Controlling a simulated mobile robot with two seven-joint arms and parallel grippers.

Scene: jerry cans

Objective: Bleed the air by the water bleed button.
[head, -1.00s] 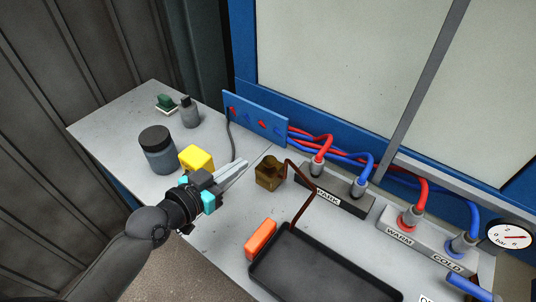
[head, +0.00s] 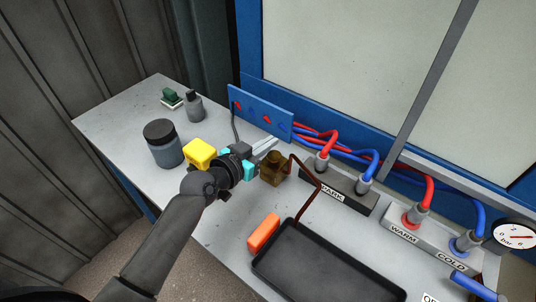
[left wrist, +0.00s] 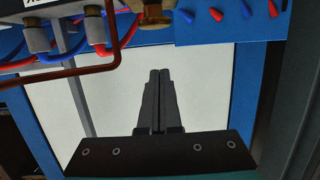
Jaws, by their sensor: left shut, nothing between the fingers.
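A blue panel (head: 262,114) stands at the back of the bench, with red and blue pointed buttons in a row; it also shows at the top right of the left wrist view (left wrist: 235,30). One red button (head: 267,119) and one blue button (left wrist: 188,16) show clearly; I cannot read any label that marks the water one. My left gripper (head: 268,143) is shut and empty, in front of the panel's right part and apart from it. Its closed fingers (left wrist: 159,75) point up in the left wrist view, below the panel. My right gripper is not in view.
A brass block (head: 273,170) with a copper pipe (head: 307,203) stands close right of my left gripper. A yellow block (head: 200,153) and a dark jar (head: 163,144) are to its left. Grey hose blocks (head: 338,192), an orange block (head: 264,231) and a black tray (head: 325,268) lie right.

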